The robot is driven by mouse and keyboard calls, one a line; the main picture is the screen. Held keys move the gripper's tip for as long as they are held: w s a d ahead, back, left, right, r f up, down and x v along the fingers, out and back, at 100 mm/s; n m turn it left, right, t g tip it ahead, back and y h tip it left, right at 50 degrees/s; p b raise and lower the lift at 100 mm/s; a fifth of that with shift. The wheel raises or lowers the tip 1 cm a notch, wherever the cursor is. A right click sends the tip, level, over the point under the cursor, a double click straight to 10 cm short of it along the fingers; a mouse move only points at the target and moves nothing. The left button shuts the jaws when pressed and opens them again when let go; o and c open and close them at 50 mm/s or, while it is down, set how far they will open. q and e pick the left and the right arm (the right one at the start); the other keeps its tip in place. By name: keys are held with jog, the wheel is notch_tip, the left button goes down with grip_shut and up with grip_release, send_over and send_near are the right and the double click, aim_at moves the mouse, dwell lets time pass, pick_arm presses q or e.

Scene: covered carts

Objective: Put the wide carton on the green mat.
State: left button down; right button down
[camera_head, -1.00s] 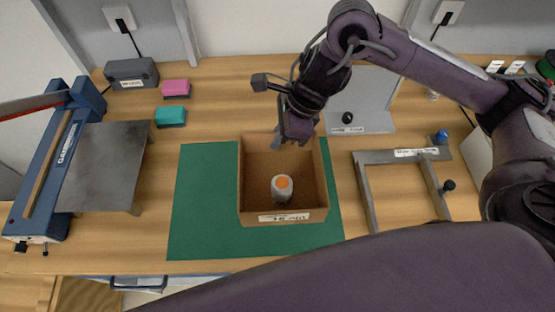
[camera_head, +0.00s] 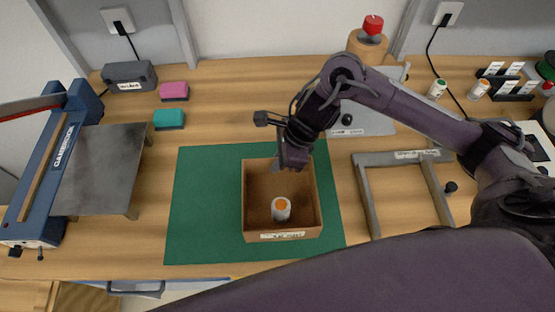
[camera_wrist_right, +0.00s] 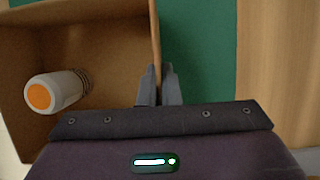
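The wide carton (camera_head: 282,237) is an open brown box with a white label on its near side, in the middle of the head view. It is over the green mat (camera_head: 205,205), with mat showing on all sides. It looks level and low; I cannot tell whether its bottom touches the mat. A white bottle with an orange cap (camera_head: 281,209) is inside the carton. My right gripper (camera_head: 280,163) is at the carton's far wall. In the right wrist view its fingers (camera_wrist_right: 159,85) pinch the wall's edge. My left gripper is not in view.
A paper trimmer (camera_head: 95,170) stands at the left. Pink (camera_head: 174,91) and teal (camera_head: 168,119) blocks and a grey box (camera_head: 129,76) lie at the back left. A grey frame (camera_head: 369,205) lies right of the mat. A red-topped object (camera_head: 373,27) stands behind my arm.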

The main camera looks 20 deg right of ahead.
jog(key=shift+f, duration=0.2)
jog(key=c, duration=1.6)
grip_release()
jog(key=shift+r, duration=0.1)
jog(key=shift+c, duration=0.2)
jog(key=shift+r, duration=0.1)
jog(key=shift+r, duration=0.2)
jog(key=p+v, duration=0.1)
jog(key=v, duration=1)
jog(key=shift+s+d+r, duration=0.1)
jog(key=shift+d+r, duration=0.15)
jog(key=shift+r, duration=0.05)
